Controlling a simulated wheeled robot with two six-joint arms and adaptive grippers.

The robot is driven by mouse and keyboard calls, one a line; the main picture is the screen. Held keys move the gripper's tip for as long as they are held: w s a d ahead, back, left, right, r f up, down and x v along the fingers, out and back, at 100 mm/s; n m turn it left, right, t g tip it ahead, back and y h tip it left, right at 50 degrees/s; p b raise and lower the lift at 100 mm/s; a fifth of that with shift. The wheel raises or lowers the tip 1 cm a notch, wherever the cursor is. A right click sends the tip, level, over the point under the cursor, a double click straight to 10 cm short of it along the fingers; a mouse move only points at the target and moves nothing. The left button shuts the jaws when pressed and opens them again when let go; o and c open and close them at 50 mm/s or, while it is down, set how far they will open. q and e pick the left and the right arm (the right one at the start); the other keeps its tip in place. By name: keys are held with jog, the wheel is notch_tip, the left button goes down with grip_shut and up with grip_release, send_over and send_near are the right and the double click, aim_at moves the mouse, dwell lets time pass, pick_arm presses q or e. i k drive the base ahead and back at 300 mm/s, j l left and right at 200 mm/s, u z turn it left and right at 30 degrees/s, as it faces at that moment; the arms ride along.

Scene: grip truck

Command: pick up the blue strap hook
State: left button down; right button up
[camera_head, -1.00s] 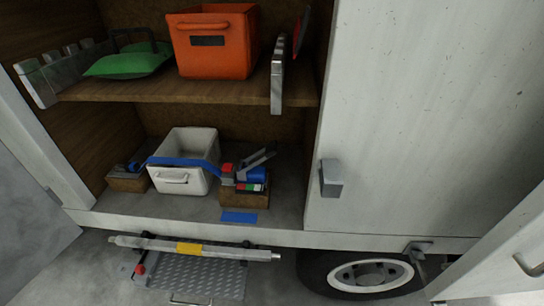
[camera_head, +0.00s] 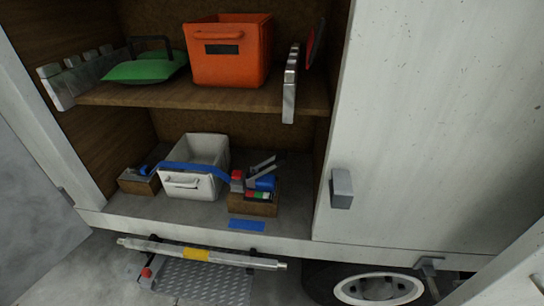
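A blue strap (camera_head: 196,168) runs across the white bin (camera_head: 190,191) on the lower shelf of the truck compartment. Its left end reaches a small wooden block (camera_head: 138,184), where a small blue piece (camera_head: 141,169) that may be the hook lies on top. Its right end reaches a red, blue and grey ratchet-like device (camera_head: 262,183) on a second wooden block (camera_head: 252,206). A flat blue piece (camera_head: 247,225) lies on the shelf in front of that block. Neither of my grippers is in view.
The upper shelf (camera_head: 190,95) holds an orange bin (camera_head: 229,55) and a green bag (camera_head: 146,70). A grey latch (camera_head: 341,188) juts from the white truck panel at right. A bar with a yellow band (camera_head: 197,255) and a metal step (camera_head: 206,282) sit below the compartment.

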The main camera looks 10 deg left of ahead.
aim_at(141, 171)
jog(key=u, duration=1.3)
